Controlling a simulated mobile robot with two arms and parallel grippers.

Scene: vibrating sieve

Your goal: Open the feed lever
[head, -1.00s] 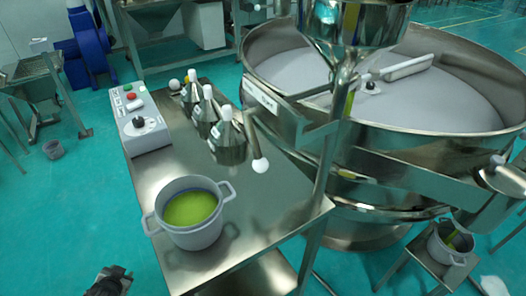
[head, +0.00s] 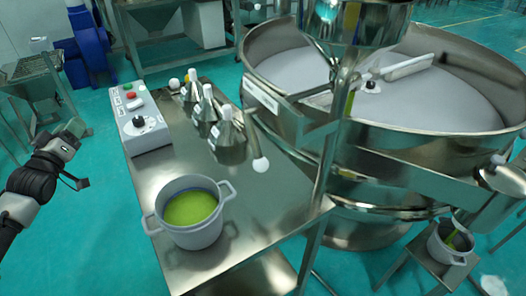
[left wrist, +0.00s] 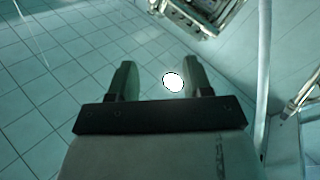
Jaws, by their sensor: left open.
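A metal lever rod with a white ball knob (head: 260,164) slants down beside the sieve, over the table's right side. I cannot tell for sure whether it is the feed lever. My left gripper (head: 78,156) is over the floor left of the table, well apart from both knobs. In the left wrist view its two fingers (left wrist: 159,76) are spread, with nothing held. A bright white oval (left wrist: 173,82) shows between them; I cannot tell what it is. My right gripper is out of view.
The steel table (head: 255,215) holds a grey pot (head: 185,236) with green contents, several metal cone-topped bottles (head: 230,140) and a control box (head: 142,122). The large round sieve (head: 450,95) fills the right. A second pot (head: 440,248) stands on a stool.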

